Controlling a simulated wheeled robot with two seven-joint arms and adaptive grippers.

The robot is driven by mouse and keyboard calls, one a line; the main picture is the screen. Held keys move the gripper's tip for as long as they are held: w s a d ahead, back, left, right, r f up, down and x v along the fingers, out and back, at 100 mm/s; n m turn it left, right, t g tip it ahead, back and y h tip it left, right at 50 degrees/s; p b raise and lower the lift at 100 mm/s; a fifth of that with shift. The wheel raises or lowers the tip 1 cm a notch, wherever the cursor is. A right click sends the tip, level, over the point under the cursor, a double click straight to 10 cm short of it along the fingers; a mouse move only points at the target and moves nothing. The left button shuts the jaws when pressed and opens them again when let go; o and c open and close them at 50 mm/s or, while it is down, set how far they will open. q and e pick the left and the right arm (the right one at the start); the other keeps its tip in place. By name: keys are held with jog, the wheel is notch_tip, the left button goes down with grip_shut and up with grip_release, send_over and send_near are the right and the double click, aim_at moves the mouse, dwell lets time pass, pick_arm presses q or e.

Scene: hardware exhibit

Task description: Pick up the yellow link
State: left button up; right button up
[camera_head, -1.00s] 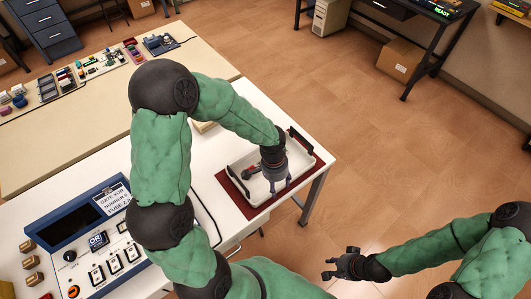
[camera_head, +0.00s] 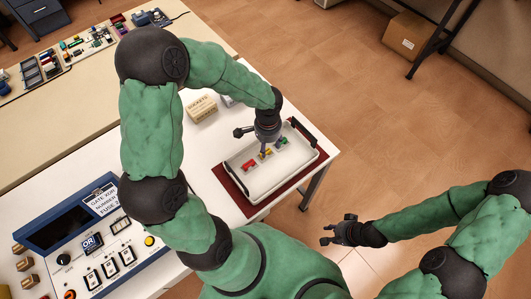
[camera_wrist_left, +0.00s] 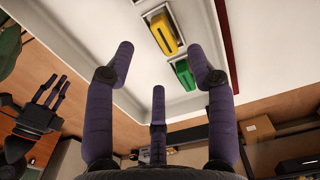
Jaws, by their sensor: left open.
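The yellow link (camera_head: 265,154) lies in a white tray (camera_head: 240,192) between a red link (camera_head: 249,165) and a green link (camera_head: 281,141). My left gripper (camera_head: 262,143) is above the tray, its fingers spread and empty, close to the yellow link. In the left wrist view the yellow link (camera_wrist_left: 164,33) lies beyond the open fingers (camera_wrist_left: 163,62), with the green link (camera_wrist_left: 184,73) nearer, between them. My right gripper (camera_head: 337,232) is off the table at the lower right, fingers apart and empty; it also shows in the left wrist view (camera_wrist_left: 42,98).
The tray has dark handles and sits on a dark red mat (camera_head: 231,188) near the table's right edge. A sockets box (camera_head: 201,108) stands behind it. A blue control panel (camera_head: 75,240) is at the left.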

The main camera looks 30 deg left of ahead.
aim_at(267, 152)
pick_arm(q)
jog(key=shift+w+a+f+b, duration=0.1)
jog(key=shift+f+b, duration=0.85)
jog(key=shift+f, duration=1.75)
jog(key=shift+c, duration=0.3)
jog(key=c, duration=1)
